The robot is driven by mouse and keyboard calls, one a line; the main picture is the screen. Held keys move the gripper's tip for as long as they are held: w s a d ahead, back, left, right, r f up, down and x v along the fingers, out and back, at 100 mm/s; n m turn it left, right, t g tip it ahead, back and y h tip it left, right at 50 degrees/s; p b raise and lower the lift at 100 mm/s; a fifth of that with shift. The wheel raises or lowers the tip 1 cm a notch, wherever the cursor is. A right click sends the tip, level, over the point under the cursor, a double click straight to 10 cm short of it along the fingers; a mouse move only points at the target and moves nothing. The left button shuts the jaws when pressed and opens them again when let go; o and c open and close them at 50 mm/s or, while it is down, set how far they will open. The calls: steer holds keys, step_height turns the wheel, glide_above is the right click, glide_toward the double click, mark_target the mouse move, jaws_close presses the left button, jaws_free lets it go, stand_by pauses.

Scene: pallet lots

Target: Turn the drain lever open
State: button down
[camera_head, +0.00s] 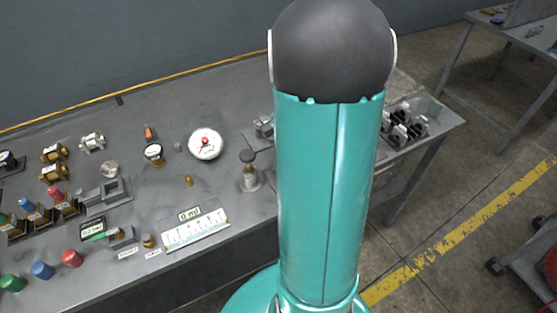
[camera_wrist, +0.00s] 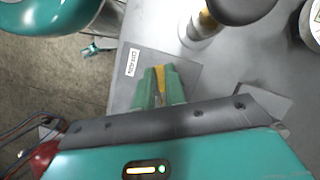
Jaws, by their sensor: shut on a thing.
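In the wrist view, the two green fingers of my gripper (camera_wrist: 160,76) are shut on a narrow yellow piece, which I take to be the drain lever (camera_wrist: 161,70). Only a small part of it shows between the fingers; its pivot and full angle are hidden. The fingers are over a grey plate (camera_wrist: 187,72) on the bench. A small white label (camera_wrist: 132,62), which seems to read DRAIN, lies just left of the fingers. In the head view my teal arm covers the gripper and the lever.
A post with a dark round knob (camera_head: 248,157) stands left of my arm. A white dial gauge (camera_head: 205,144), a scale panel (camera_head: 196,228) and several valves crowd the bench's left side. Dark blocks (camera_head: 404,125) sit at its right end.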

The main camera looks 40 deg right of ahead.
steer(key=n, duration=0.1)
steer(key=n+g, duration=0.1)
steer(key=s+n, duration=0.1)
steer(key=shift+s+d+n+h, duration=0.1)
steer(key=shift+d+n+h, duration=0.2)
steer(key=shift+n, duration=0.1)
steer(key=n, duration=0.2)
steer(key=g, duration=0.1)
steer(key=shift+s+d+n+h, duration=0.25)
steer(key=shift+s+n+h, duration=0.05)
steer(key=shift+s+n, duration=0.1)
steer(key=n, duration=0.2)
steer(key=d+n+h, duration=0.1)
steer(key=n, duration=0.1)
steer(key=s+n+g+h, duration=0.1)
steer(key=shift+d+n, duration=0.35)
steer(key=shift+n, duration=0.05)
steer(key=c, duration=1.5)
jaws_free()
steer(key=shift+o, duration=0.2)
steer(key=v, duration=1.4)
steer(key=shift+w, duration=0.15)
